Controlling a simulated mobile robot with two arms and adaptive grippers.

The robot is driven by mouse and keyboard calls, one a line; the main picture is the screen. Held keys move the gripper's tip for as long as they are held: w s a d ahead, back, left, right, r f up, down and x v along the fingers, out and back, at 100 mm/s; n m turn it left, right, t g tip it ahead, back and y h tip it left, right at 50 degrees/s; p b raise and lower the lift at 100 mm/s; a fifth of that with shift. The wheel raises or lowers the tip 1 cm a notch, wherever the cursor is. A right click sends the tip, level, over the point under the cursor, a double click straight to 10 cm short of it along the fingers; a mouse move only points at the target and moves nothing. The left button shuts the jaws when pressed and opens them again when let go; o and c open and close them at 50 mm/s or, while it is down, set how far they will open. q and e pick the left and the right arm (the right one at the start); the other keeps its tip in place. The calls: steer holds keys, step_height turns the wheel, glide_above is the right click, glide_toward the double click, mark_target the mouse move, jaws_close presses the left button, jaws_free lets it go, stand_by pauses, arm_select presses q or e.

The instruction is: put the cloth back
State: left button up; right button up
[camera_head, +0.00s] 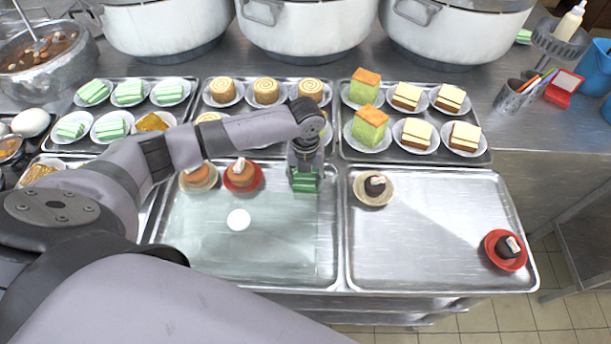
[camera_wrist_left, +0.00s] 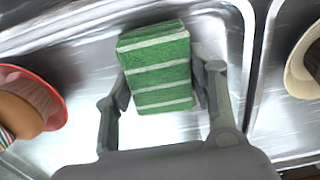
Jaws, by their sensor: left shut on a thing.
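The cloth (camera_head: 305,184) is a folded green block with white stripes. It shows clearly in the left wrist view (camera_wrist_left: 158,65). My left gripper (camera_head: 305,168) is over the back right part of the front middle tray (camera_head: 270,262). In the left wrist view my left gripper (camera_wrist_left: 160,98) has one finger on each side of the cloth and is shut on it. I cannot tell whether the cloth touches the tray or hangs just above it. My right gripper is not in view.
A red plate with a brown cake (camera_head: 242,177) stands left of the cloth. The front right tray (camera_head: 430,240) holds two plates with dark cakes and has free room. Trays of plated cakes stand behind, before large white pots (camera_head: 310,32). A pen cup (camera_head: 510,97) stands at right.

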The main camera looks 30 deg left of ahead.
mark_target(306, 178)
arm_select(q)
steer(key=shift+f, duration=0.15)
steer(key=o, duration=1.2)
step_height(306, 178, up, 12)
steer(key=b, duration=0.1)
steer(key=shift+r, duration=0.2)
